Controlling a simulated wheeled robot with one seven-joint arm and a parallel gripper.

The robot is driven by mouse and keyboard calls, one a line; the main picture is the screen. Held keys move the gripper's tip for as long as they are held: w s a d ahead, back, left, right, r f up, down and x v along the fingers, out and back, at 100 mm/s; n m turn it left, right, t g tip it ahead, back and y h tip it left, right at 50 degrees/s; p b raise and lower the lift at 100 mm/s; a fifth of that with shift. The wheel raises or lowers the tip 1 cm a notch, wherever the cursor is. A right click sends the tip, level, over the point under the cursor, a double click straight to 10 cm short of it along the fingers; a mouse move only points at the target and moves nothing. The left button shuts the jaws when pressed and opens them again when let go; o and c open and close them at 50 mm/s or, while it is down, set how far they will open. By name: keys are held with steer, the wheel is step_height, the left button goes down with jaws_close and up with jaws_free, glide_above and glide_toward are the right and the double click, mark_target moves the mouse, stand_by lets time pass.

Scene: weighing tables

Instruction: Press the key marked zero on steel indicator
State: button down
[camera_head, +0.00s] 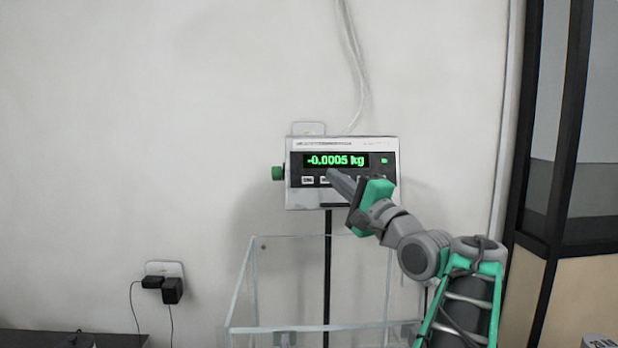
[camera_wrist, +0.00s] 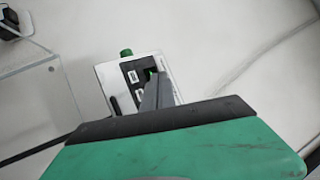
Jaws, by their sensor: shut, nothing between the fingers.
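The steel indicator (camera_head: 307,197) is on a post in front of the white wall. Its green display reads -0.0005 kg, with a row of small keys below. A green knob is on its left side. My gripper (camera_head: 331,173) is shut and empty, its fingertips in front of the key row, just right of the second visible key. The key markings are too small to read surely.
A clear-walled box (camera_head: 240,290) stands below the indicator. A wall socket with black plugs (camera_head: 172,290) is at the left. A dark-framed glass partition (camera_head: 562,150) stands at the right. Cables hang down the wall above the indicator.

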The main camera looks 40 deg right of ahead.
steer(key=shift+s+a, duration=0.1)
steer(key=shift+s, duration=0.05)
steer(key=w+d+p, duration=0.1)
steer(key=w, duration=0.1)
steer(key=w+d+f+p, duration=0.1)
steer(key=w+d, duration=0.1)
steer(key=w+d+f, duration=0.1)
steer(key=w, duration=0.2)
steer(key=shift+d+f+p, duration=0.15)
steer(key=shift+d+p, duration=0.25)
steer(key=shift+w, duration=0.15)
stand_by(1.8)
steer(key=shift+w+d+f, duration=0.15)
steer(key=shift+w+d, duration=0.1)
